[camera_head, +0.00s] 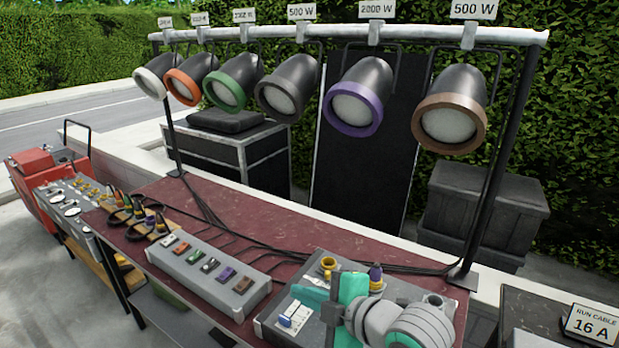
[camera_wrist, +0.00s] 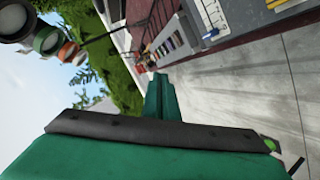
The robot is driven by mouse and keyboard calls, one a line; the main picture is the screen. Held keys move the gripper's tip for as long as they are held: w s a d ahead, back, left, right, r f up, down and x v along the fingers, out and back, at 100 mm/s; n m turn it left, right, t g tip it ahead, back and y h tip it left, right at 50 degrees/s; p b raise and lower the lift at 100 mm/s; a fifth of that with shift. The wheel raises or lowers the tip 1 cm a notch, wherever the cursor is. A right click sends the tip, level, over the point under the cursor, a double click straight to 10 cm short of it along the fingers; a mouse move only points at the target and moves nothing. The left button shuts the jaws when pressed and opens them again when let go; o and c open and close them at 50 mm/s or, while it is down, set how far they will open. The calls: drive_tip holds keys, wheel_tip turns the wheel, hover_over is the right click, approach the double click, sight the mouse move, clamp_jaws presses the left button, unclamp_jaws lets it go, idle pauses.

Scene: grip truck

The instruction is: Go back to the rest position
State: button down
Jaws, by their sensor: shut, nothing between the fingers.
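My gripper (camera_head: 345,302) is the teal and grey end of my arm at the bottom right of the head view. It stands over the front of the grey panel (camera_head: 262,326) on the dark red table (camera_head: 300,245). In the wrist view the teal fingers of my gripper (camera_wrist: 162,98) are together with nothing between them. The wrist view is turned sideways and looks along the table toward the lamps. My gripper and arm hide part of the grey panel in the head view.
A blue and white switch (camera_head: 294,314) and a yellow ring-shaped part (camera_head: 328,264) are on the panel. A grey switch box (camera_head: 210,272) with several coloured rockers is to the left. Several lamps (camera_head: 354,98) hang from a bar behind. A "16 A" sign (camera_head: 592,324) stands at right.

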drive_tip(key=w+a+r+m+t+y, duration=0.1)
drive_tip(key=w+a+r+m+t, duration=0.25)
drive_tip(key=m+t, duration=0.55)
drive_tip(key=s+d+f+m+h, duration=0.1)
drive_tip(key=s+f+m+h, duration=0.5)
drive_tip(key=f, duration=0.5)
drive_tip(key=s+f+m+h, duration=0.4)
drive_tip(key=s+f+m, duration=0.5)
drive_tip(key=f, duration=0.2)
drive_tip(key=s+d+f+n+g, duration=0.1)
drive_tip(key=s+d+f, duration=0.1)
drive_tip(key=s, duration=1)
drive_tip(key=s+d+f+n+g, duration=0.1)
drive_tip(key=s+f, duration=0.4)
drive_tip(key=s, duration=0.6)
drive_tip(key=shift+s+d+n+g, duration=0.4)
drive_tip(key=shift+n+g, duration=0.1)
drive_tip(key=shift+n, duration=0.1)
